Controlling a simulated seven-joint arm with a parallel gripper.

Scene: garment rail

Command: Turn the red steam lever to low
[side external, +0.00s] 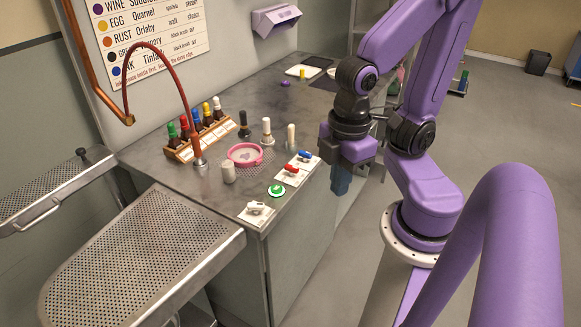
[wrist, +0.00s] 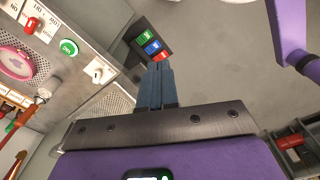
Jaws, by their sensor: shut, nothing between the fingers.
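The red steam lever (side external: 291,168) sits on a white plate near the front edge of the grey counter, between a blue lever and a green button. It also shows at the upper left of the wrist view (wrist: 31,25), with small printing on its plate that is too small to read surely. Its exact setting cannot be told. My gripper (side external: 341,183) hangs past the counter's front edge, right of the red lever and apart from it. Its blue fingers point down and are shut together and empty in the wrist view (wrist: 156,75).
The blue lever (side external: 305,155), green button (side external: 276,190) and white lever (side external: 256,208) line the counter (side external: 315,105) edge. Open floor (side external: 500,170) lies to the right.

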